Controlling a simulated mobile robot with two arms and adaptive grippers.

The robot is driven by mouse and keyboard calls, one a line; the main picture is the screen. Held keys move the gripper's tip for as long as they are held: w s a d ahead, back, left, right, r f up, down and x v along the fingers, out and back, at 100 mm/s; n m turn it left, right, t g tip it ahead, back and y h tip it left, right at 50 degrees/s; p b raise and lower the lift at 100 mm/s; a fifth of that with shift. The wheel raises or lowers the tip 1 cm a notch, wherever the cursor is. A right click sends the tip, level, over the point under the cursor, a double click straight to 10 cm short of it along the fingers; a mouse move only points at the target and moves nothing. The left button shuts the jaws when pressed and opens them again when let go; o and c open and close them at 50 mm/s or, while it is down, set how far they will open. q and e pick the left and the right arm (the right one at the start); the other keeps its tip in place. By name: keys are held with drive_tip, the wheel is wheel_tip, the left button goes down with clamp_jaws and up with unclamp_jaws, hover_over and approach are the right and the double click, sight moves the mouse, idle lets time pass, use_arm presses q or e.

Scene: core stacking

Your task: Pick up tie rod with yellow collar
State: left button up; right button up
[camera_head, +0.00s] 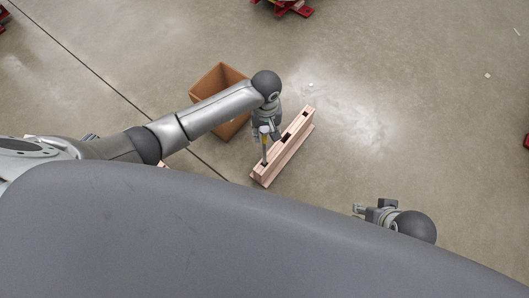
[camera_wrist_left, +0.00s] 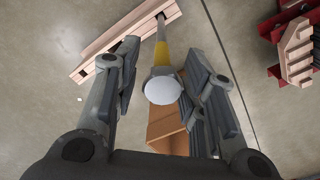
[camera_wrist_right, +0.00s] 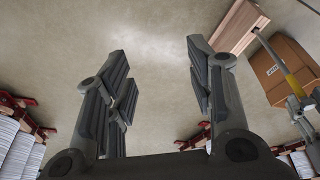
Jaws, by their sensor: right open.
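The tie rod with the yellow collar (camera_wrist_left: 162,52) stands with its far end at a hole in a pale wooden block (camera_wrist_left: 120,38). Its round grey end faces the left wrist camera, between my left fingers. My left gripper (camera_wrist_left: 160,50) is open around the rod, with gaps visible at both sides. In the head view, my left gripper (camera_head: 263,133) is over the near end of the block (camera_head: 290,145), and the rod (camera_head: 265,152) shows below it. The rod also shows in the right wrist view (camera_wrist_right: 292,80). My right gripper (camera_wrist_right: 158,60) is open and empty, away from the block.
An open cardboard box (camera_head: 219,80) stands behind my left arm, close to the block. The block has other dark holes along its top. Red-based stands (camera_head: 285,7) are at the far edge. The floor right of the block is clear.

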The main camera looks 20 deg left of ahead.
sight(265, 136)
use_arm(q)
drive_tip(key=shift+a+f+b, duration=0.1)
drive_tip(key=shift+f+b, duration=0.25)
drive_tip(key=shift+f, duration=0.35)
wheel_tip(265, 136, down, 2)
drive_tip(key=shift+w+a+f+b, duration=0.15)
drive_tip(key=shift+f+b, duration=0.1)
drive_tip(key=shift+b, duration=0.45)
drive_tip(key=shift+f, duration=0.5)
use_arm(e)
drive_tip(key=shift+v, duration=1.1)
use_arm(q)
drive_tip(key=shift+c, duration=0.5)
use_arm(e)
drive_tip(key=shift+s+d, duration=0.1)
drive_tip(key=shift+s, duration=0.1)
use_arm(q)
clamp_jaws()
drive_tip(key=shift+r, duration=0.1)
